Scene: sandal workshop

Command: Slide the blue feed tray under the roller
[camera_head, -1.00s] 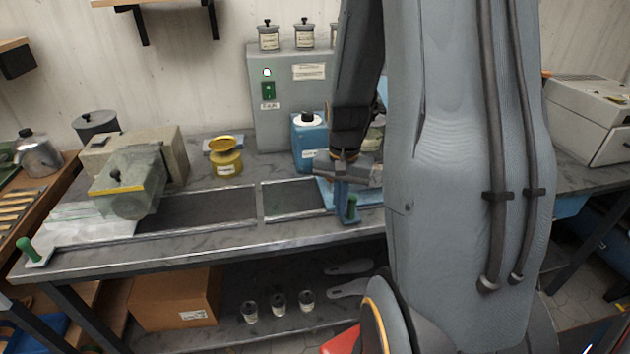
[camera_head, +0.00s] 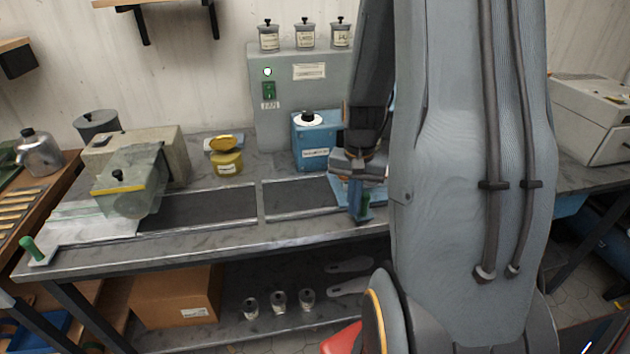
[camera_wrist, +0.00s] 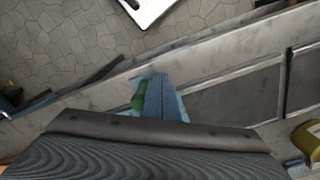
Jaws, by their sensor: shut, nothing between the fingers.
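The blue feed tray (camera_head: 337,188) lies on the bench, at the right end of the right dark track. Much of it is hidden behind my gripper and arm. Its green handle (camera_head: 364,207) stands upright at the front. My gripper (camera_head: 357,212) is shut and empty, pointing down right beside the handle; I cannot tell whether they touch. In the wrist view the shut fingers (camera_wrist: 160,98) stand over the pale blue tray (camera_wrist: 181,108), with the green handle (camera_wrist: 138,102) just left of them.
A blue machine (camera_head: 315,150) and a yellow pot (camera_head: 228,158) stand behind the tracks. At left, a clear-guarded machine (camera_head: 128,182) stands by a pale tray with another green handle (camera_head: 33,248). The dark track (camera_head: 298,196) left of the blue tray is clear.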

